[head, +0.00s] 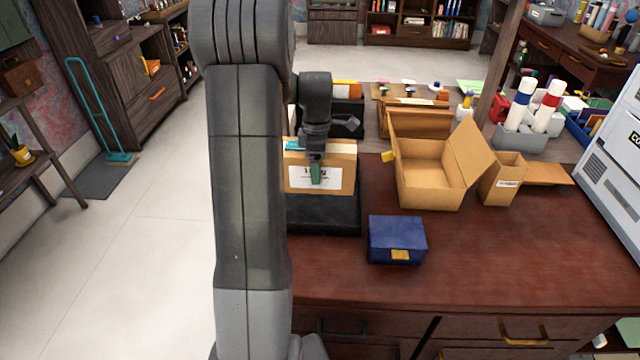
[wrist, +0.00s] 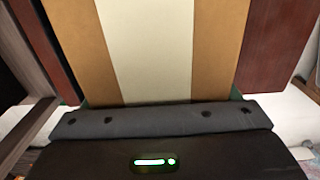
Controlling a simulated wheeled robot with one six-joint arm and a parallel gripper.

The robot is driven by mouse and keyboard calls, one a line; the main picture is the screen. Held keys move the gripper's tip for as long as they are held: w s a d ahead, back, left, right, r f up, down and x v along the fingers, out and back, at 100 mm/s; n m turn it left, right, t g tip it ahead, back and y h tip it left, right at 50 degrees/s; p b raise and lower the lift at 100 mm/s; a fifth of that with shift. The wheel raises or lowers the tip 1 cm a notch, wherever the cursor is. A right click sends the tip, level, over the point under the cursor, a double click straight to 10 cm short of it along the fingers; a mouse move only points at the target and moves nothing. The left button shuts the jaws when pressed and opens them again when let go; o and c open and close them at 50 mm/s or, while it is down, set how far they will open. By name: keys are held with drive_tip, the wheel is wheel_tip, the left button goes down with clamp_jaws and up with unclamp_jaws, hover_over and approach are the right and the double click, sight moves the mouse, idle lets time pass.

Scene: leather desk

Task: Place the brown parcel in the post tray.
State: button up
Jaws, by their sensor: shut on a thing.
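The brown parcel (head: 347,172) is a box with a white printed label on its front. My gripper (head: 305,160) comes down on it from above and is shut on it, with one green fingertip over the label. The parcel is upright over a low black slab (head: 322,216); I cannot tell whether it touches it. In the wrist view the parcel (wrist: 75,45) fills the space between the fingers and shows a pale strip along its middle. A black tray (head: 349,121) with orange and white items stands behind my gripper, partly hidden; which black thing is the post tray is unclear.
A blue box (head: 397,238) with a yellow clasp lies right of the slab. An open cardboard box (head: 430,185) and a smaller carton (head: 502,178) stand further right. A grey holder (head: 520,139) with rolls is behind. The desk's front right (head: 520,265) is clear.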

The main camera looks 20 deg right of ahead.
drive_tip(key=shift+f, duration=3.35)
drive_tip(key=shift+f, duration=0.25)
drive_tip(key=o, duration=1.2)
drive_tip(key=shift+r, duration=0.1)
wheel_tip(320, 180, up, 12)
drive_tip(key=shift+r, duration=0.15)
